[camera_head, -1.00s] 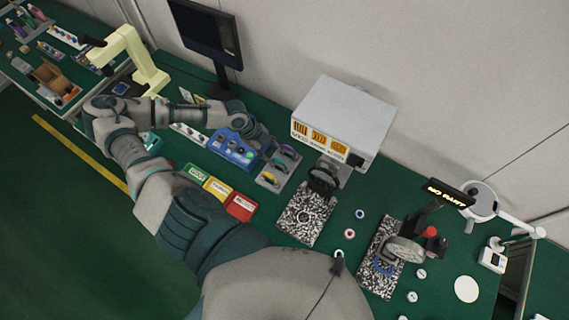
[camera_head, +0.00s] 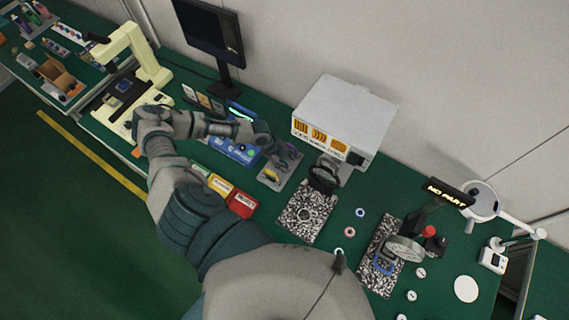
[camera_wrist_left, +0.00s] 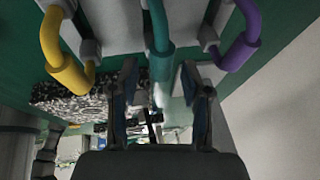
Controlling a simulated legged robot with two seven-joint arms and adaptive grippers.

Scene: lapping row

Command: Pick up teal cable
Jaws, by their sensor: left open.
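The teal cable (camera_wrist_left: 160,48) hangs in a grey holder in the left wrist view, between a yellow cable (camera_wrist_left: 62,52) on the left and a purple cable (camera_wrist_left: 240,42) on the right. My left gripper (camera_wrist_left: 160,92) is open, with one finger on each side of the teal cable's lower end in the picture; I cannot tell whether they touch it. In the head view my left gripper (camera_head: 284,158) is at the grey cable holder (camera_head: 268,183) and hides most of the teal cable. My right gripper is out of view.
A blue box (camera_head: 233,151) stands left of the holder, with green, yellow and red bins (camera_head: 241,204) in front. A white-grey machine (camera_head: 343,118) stands close on the right, above a speckled plate (camera_head: 300,217). A monitor (camera_head: 208,30) stands behind.

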